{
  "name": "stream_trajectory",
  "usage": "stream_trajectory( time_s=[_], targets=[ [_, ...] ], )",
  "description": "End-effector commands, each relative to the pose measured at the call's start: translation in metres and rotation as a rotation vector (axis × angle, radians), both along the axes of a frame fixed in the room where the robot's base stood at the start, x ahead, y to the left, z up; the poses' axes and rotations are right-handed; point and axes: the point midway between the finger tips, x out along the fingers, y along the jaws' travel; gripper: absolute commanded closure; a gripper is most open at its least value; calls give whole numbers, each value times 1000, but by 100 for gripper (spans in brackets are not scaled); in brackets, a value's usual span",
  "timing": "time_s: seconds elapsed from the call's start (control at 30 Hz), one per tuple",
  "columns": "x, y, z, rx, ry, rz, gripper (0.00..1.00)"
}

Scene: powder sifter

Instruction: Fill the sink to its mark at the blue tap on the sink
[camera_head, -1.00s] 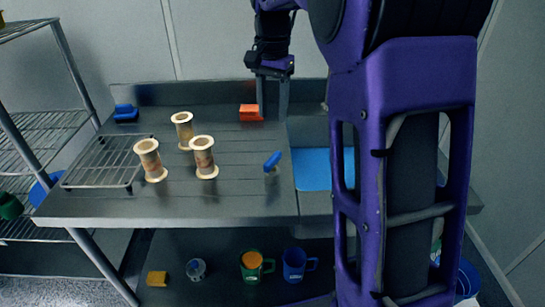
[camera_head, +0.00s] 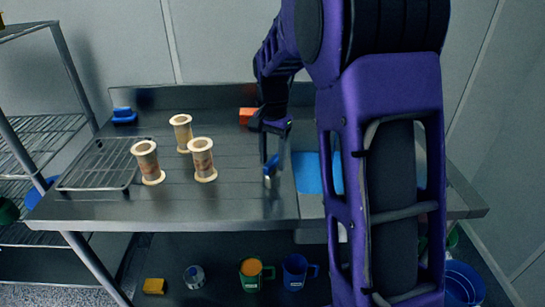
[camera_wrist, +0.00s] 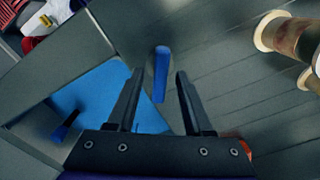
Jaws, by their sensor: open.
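A blue upright handle (camera_head: 271,165) stands on the counter just left of the sink, on a small pale base. In the wrist view the blue handle (camera_wrist: 161,80) lies between the fingertips, with gaps on both sides. My gripper (camera_head: 274,152) is open, pointing down over it; its fingers also show in the wrist view (camera_wrist: 159,74). The sink (camera_head: 310,202) has a bright blue area inside, partly behind my arm; I cannot tell water from lining. A dark blue lever-like part (camera_wrist: 65,125) shows over that area in the wrist view. I see no fill mark.
Several pale spools, one of them (camera_head: 201,160), stand on the counter (camera_head: 225,205) left of my gripper. A wire rack (camera_head: 100,165) and a blue block (camera_head: 124,116) lie farther left. An orange block (camera_head: 247,116) lies behind. Mugs, including a green one (camera_head: 251,275), stand below.

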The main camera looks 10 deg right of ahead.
Motion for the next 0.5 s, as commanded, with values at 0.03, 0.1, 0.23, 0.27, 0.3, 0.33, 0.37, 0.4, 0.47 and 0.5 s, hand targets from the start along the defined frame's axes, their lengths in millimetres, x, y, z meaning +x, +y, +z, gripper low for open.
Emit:
stream_trajectory(
  time_s=[0.03, 0.1, 0.23, 0.27, 0.3, 0.33, 0.37, 0.4, 0.47, 0.5],
  targets=[
    [0, 0, 0, 0, 0, 0, 49],
    [0, 0, 0, 0, 0, 0, 58],
    [0, 0, 0, 0, 0, 0, 81],
    [0, 0, 0, 0, 0, 0, 87],
    [0, 0, 0, 0, 0, 0, 94],
    [0, 0, 0, 0, 0, 0, 99],
    [0, 0, 0, 0, 0, 0, 100],
    [0, 0, 1, 0, 0, 0, 100],
    [0, 0, 1, 0, 0, 0, 100],
    [0, 0, 1, 0, 0, 0, 100]
  ],
)
